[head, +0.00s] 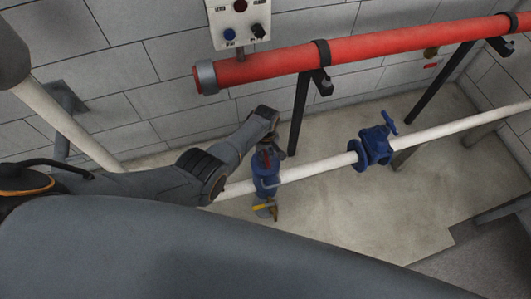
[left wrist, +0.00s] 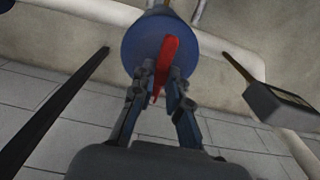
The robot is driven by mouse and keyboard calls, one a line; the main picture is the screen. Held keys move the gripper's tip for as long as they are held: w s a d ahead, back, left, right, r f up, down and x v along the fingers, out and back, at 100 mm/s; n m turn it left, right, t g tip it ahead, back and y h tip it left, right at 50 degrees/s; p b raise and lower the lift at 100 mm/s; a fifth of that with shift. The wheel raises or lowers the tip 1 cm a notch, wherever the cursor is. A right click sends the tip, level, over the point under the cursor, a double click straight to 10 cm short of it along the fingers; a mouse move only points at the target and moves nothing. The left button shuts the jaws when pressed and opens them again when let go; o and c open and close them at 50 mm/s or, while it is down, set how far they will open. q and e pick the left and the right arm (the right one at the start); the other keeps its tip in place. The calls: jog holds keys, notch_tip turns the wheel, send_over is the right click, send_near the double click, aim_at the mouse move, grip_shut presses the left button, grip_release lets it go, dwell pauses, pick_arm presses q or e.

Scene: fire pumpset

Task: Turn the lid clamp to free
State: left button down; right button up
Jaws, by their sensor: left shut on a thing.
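The lid clamp is a red bar (left wrist: 168,58) lying across a round blue lid (left wrist: 134,48) in the left wrist view. My left gripper (left wrist: 162,76) is shut on the red bar, with one finger on each side of it. In the head view, my left gripper (head: 267,147) is at the top of a blue pipe fitting (head: 266,183) on the white pipe. Only a little red shows there, as the gripper and wrist hide most of the clamp. A yellow part (head: 265,211) sits under the fitting. My right gripper is not in view.
A thick red pipe (head: 390,46) runs along the wall on black supports (head: 299,112). A blue valve (head: 376,147) stands farther right on the white pipe (head: 455,127). A control box (head: 240,22) hangs on the wall. The floor (head: 400,215) before the white pipe is clear.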

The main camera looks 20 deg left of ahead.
aim_at(266, 157)
pick_arm(q)
jog(key=shift+s+d, duration=0.1)
jog(key=shift+s, duration=0.05)
jog(key=c, duration=1.3)
grip_release()
jog(key=shift+r, duration=0.6)
notch_tip(266, 157, up, 11)
jog(key=shift+s+r, duration=0.1)
